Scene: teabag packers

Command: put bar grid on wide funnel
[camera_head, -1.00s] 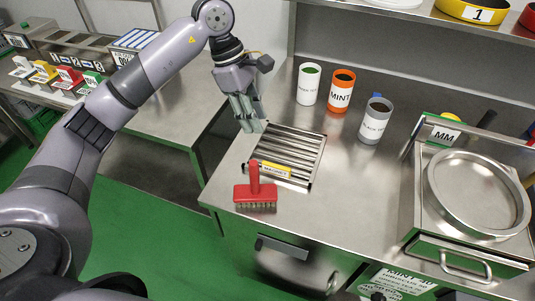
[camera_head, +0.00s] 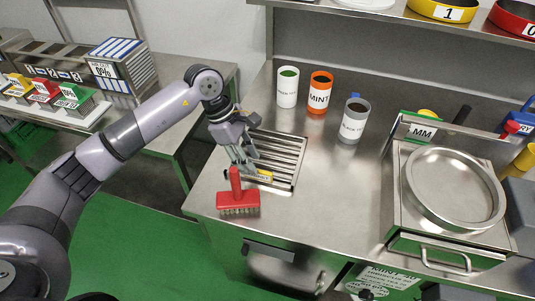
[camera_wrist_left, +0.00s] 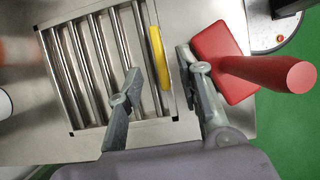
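The bar grid (camera_head: 286,152) is a steel frame of parallel bars with a yellow label on its near edge. It lies flat on the steel bench and shows large in the left wrist view (camera_wrist_left: 103,48). My left gripper (camera_head: 245,167) is low over the grid's near left part. In the left wrist view my left gripper (camera_wrist_left: 160,75) is open, one finger over the bars and one beyond the yellow-labelled edge. I cannot tell whether either finger touches. A wide round steel vessel (camera_head: 412,200), possibly the wide funnel, stands at right. My right gripper is not in view.
A red brush (camera_head: 239,200) stands close by the grid's near edge, its handle up beside my left gripper. White, orange and grey canisters (camera_head: 319,93) stand behind the grid. The bench between grid and round vessel is clear.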

